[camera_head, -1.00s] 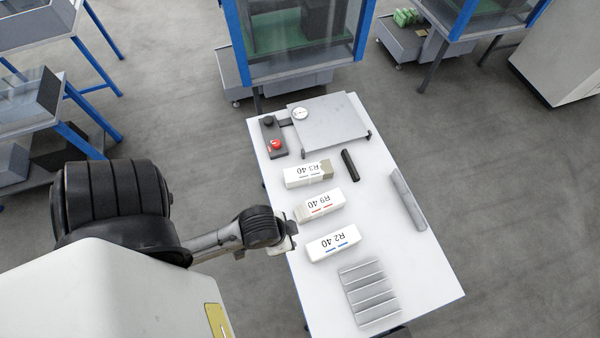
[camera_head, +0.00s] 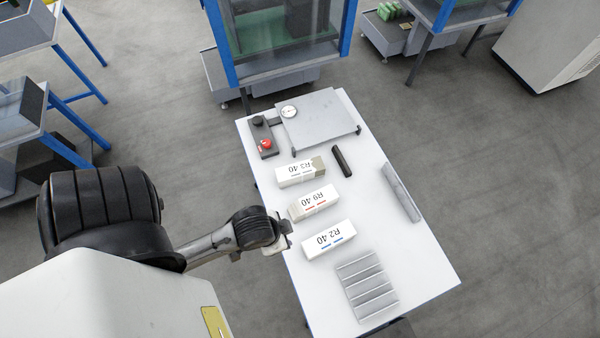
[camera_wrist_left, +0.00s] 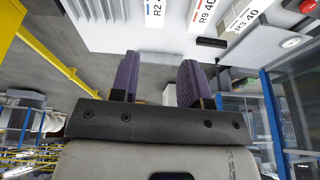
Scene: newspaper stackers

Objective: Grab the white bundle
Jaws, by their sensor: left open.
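Three white box-shaped bundles lie in a row on the white table (camera_head: 425,265) in the head view. The far one (camera_head: 295,173) has dark marks and a greyish end. The middle one (camera_head: 314,202) reads R9 40 with red marks. The near one (camera_head: 328,240) reads R2 40 with blue marks. My left gripper (camera_head: 284,236) is at the table's left edge, left of the near and middle bundles and apart from them. In the wrist view, the open left gripper (camera_wrist_left: 158,80) has nothing between its purple fingers. The bundles (camera_wrist_left: 202,12) show beyond it at the top. My right gripper is not in view.
A ridged grey plate (camera_head: 367,287) lies at the near end. A black bar (camera_head: 342,161) and a grey rod (camera_head: 401,192) lie to the right. A scale (camera_head: 322,120) and a control box with a red button (camera_head: 265,143) stand at the far end.

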